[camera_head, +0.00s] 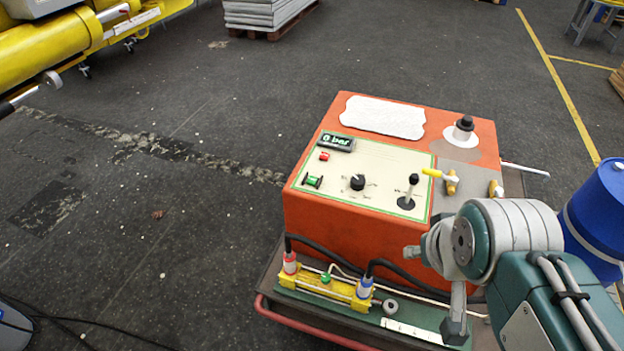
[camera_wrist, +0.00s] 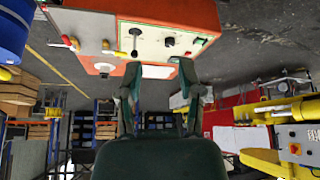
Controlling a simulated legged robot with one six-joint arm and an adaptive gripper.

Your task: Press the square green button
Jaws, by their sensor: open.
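The square green button (camera_head: 313,181) sits at the left of the cream control panel (camera_head: 385,165), on top of an orange box (camera_head: 350,225). A smaller red button (camera_head: 324,156) lies just behind it, near a display reading bar. In the head view my arm is at the lower right, in front of the box and apart from the green button.
A black knob (camera_head: 357,182), a joystick (camera_head: 407,192) and a yellow-handled valve (camera_head: 441,175) stand right of the button. Hoses and a yellow fitting block (camera_head: 345,292) lie along the box's front. A blue barrel (camera_head: 598,215) stands at right.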

